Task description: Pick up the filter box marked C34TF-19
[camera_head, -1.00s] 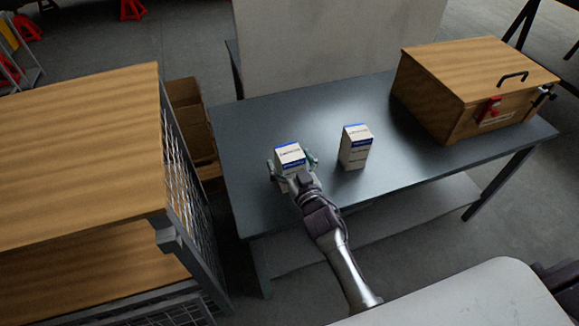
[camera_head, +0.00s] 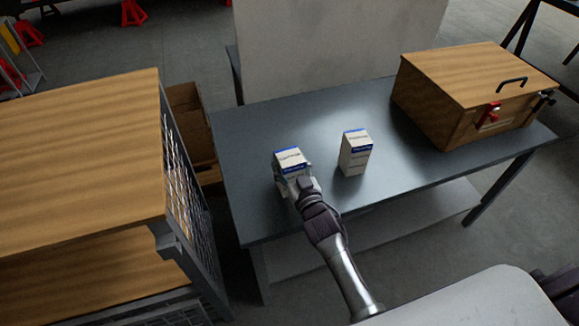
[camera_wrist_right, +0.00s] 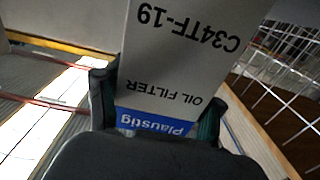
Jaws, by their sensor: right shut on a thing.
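The filter box marked C34TF-19 (camera_head: 291,160) is white with blue bands and stands at the left part of the grey table. In the right wrist view the box (camera_wrist_right: 178,55) shows its marking, "OIL FILTER" and a blue "Plaustig" band, upside down. My right gripper (camera_head: 293,180) is shut on this box, with one finger on each side; its fingers also show in the right wrist view (camera_wrist_right: 157,108). I cannot tell whether the box still touches the table. A second, similar box (camera_head: 356,154) stands upright to the right, apart from the gripper. My left gripper is out of view.
The grey table (camera_head: 240,135) has free room around the boxes. A wooden chest (camera_head: 470,95) with a handle and red latch stands at its right end. A wood-topped mesh cage (camera_head: 80,150) stands left of the table, with a cardboard box (camera_head: 192,130) behind it.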

